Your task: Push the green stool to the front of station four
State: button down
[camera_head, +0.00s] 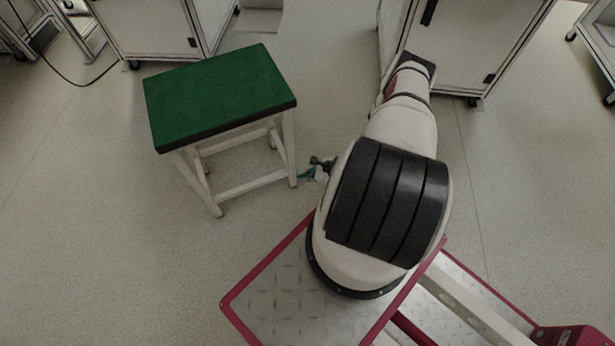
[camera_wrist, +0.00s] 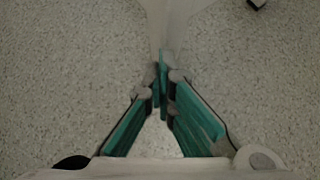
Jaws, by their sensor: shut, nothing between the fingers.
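The green stool (camera_head: 220,92) stands upright on the floor at the left of the head view, with a flat green top, dark edge and white legs. My gripper (camera_head: 311,171) is low, just right of the stool's near right leg, partly hidden by my arm. In the wrist view my gripper (camera_wrist: 162,80) shows teal fingers with their tips together and nothing between them. A pale upright piece (camera_wrist: 167,22), which looks like a stool leg, is right ahead of the tips; I cannot tell whether they touch. No label shows which cabinet is station four.
White wheeled cabinets stand behind the stool (camera_head: 150,32) and at the upper right (camera_head: 480,50). A black cable (camera_head: 65,78) lies on the floor at the upper left. The floor left of and in front of the stool is clear.

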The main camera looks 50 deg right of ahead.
jog(key=w+a, duration=0.1)
jog(key=w, duration=0.1)
jog(key=w+a+p, duration=0.1)
jog(key=w+a, duration=0.2)
jog(key=w, duration=0.2)
jog(key=shift+a+r+p, duration=0.15)
jog(key=shift+a+p, duration=0.15)
jog(key=shift+a, duration=0.05)
jog(key=shift+d, duration=0.15)
